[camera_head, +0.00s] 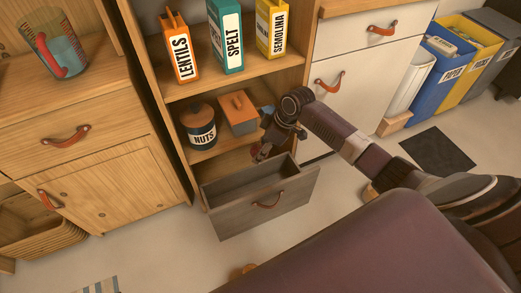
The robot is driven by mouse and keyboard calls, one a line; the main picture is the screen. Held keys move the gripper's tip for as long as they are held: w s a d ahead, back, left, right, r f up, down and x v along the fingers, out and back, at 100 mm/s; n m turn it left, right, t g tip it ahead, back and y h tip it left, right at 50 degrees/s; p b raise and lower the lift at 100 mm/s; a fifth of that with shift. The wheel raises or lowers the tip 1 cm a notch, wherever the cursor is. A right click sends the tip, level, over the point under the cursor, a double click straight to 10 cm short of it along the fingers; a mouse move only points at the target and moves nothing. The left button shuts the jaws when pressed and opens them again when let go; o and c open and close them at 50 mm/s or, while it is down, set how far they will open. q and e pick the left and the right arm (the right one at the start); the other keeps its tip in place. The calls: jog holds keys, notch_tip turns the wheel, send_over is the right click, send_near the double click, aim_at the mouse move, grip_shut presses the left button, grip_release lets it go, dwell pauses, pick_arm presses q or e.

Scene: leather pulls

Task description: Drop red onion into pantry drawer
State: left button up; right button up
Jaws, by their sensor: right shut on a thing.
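The pantry drawer (238,216) is a grey wooden drawer low in the pantry shelf, pulled open, with a leather pull on its front. The part of its inside that shows looks empty. My right gripper (264,149) is above the drawer's back part, in front of the shelf, pointing down. It is shut on a small dark reddish thing, which looks like the red onion (261,156); the gripper hides much of it. The onion is above the drawer and apart from its floor. My left gripper is not in view.
Behind the gripper, a shelf holds a NUTS jar (199,127) and an orange-lidded box (238,112). LENTILS (181,50), SPELT and SEMOLINA boxes stand higher. A wooden cabinet (95,165) is left, white drawers (365,75) right. Open floor lies in front.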

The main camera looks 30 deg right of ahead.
jog(key=shift+f+b, duration=0.55)
jog(key=shift+f, duration=0.3)
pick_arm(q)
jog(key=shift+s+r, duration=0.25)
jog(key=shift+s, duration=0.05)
pick_arm(e)
jog(key=o, duration=1.3)
jog(key=shift+f, duration=0.1)
jog(key=v, duration=1.2)
